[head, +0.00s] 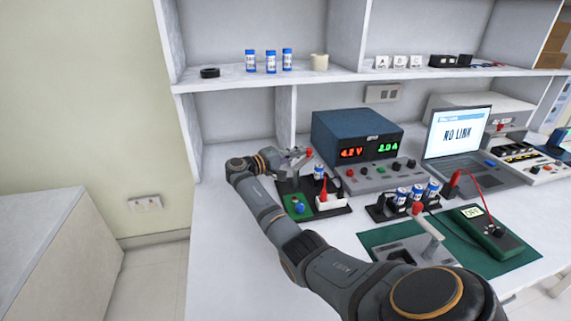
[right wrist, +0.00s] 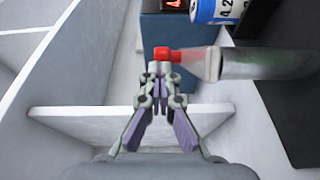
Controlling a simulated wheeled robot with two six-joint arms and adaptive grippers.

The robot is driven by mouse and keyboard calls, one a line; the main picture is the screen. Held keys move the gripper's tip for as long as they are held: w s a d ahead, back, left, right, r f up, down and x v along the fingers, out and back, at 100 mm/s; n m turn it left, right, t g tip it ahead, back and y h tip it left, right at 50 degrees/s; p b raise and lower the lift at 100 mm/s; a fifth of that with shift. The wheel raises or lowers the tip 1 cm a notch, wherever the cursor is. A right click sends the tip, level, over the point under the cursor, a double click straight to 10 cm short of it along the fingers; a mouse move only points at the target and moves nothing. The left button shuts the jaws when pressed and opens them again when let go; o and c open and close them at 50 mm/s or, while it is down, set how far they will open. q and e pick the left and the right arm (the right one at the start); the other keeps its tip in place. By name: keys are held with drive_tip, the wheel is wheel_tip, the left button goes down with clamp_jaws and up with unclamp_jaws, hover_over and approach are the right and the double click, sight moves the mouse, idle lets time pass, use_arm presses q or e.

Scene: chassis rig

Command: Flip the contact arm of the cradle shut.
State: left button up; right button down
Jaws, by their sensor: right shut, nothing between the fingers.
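The cradle has a black base (head: 335,207) on the bench, left of centre in the head view. A blue-and-white cell (head: 319,172) stands at it. Its contact arm shows in the right wrist view as a grey bar (right wrist: 255,64) with a red tip (right wrist: 166,54). In the head view the red tip (head: 309,153) is up beside my gripper, so the arm looks raised. My right gripper (right wrist: 159,72) is shut and empty, its fingertips close to the red tip; I cannot tell if they touch. It also shows in the head view (head: 300,158). My left gripper is not in view.
A blue power supply (head: 345,135) stands behind the cradle. A rack of several cells (head: 400,200), a green mat (head: 505,262), a grey fixture with a red-tipped lever (head: 428,226), a meter (head: 482,235) and a laptop (head: 455,140) lie to the right. A shelf (head: 225,78) hangs above.

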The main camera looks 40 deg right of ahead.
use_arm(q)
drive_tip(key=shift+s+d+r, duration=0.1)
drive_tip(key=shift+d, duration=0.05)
use_arm(e)
drive_tip(key=shift+s+d+r, duration=0.2)
drive_tip(key=shift+s+d, duration=0.1)
drive_tip(key=shift+s, duration=0.25)
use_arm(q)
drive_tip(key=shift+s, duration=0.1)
use_arm(e)
drive_tip(key=shift+s+r, duration=0.15)
drive_tip(key=shift+r, duration=0.05)
